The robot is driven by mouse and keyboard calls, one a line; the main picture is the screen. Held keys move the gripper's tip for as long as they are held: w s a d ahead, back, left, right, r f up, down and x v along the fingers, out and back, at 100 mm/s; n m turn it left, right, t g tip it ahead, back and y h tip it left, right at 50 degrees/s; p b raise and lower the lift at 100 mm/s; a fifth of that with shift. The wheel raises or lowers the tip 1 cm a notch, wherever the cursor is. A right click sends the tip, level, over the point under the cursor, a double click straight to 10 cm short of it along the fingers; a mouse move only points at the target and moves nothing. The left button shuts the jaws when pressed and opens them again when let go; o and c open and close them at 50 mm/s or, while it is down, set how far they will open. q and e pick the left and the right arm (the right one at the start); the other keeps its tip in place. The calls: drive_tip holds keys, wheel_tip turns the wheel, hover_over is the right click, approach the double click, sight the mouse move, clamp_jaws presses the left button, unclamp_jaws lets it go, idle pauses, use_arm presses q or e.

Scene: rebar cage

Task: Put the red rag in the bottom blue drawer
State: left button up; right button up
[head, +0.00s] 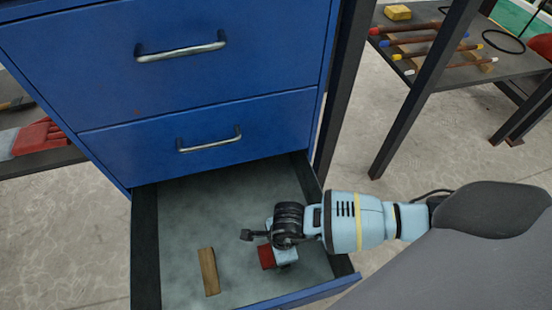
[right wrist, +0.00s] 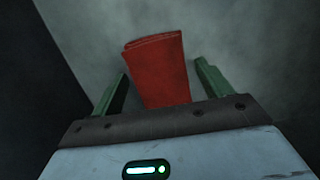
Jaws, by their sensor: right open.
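The bottom blue drawer (head: 300,294) is pulled open, with a grey inside floor. My right gripper (head: 280,255) is down inside it, toward its right side. The red rag (head: 266,257) shows beside the gripper in the drawer. In the right wrist view the rag (right wrist: 157,68) is a folded red piece between the two green fingers of my right gripper (right wrist: 160,78). The fingers stand apart, with gaps on both sides of the rag. I cannot tell whether the rag rests on the drawer floor. My left gripper is not in view.
A wooden block (head: 209,272) lies on the drawer floor left of my right gripper. Two closed blue drawers with metal handles (head: 181,52) are above. A dark table (head: 455,77) with several rods stands at the right. A red object (head: 38,135) lies at far left.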

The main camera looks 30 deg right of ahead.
wheel_tip(320, 180, up, 12)
drive_tip(key=d+p, duration=0.1)
drive_tip(key=p, duration=0.4)
drive_tip(key=shift+s+d+r+p, duration=0.15)
drive_tip(key=shift+s+d+p, duration=0.1)
drive_tip(key=shift+d+p, duration=0.15)
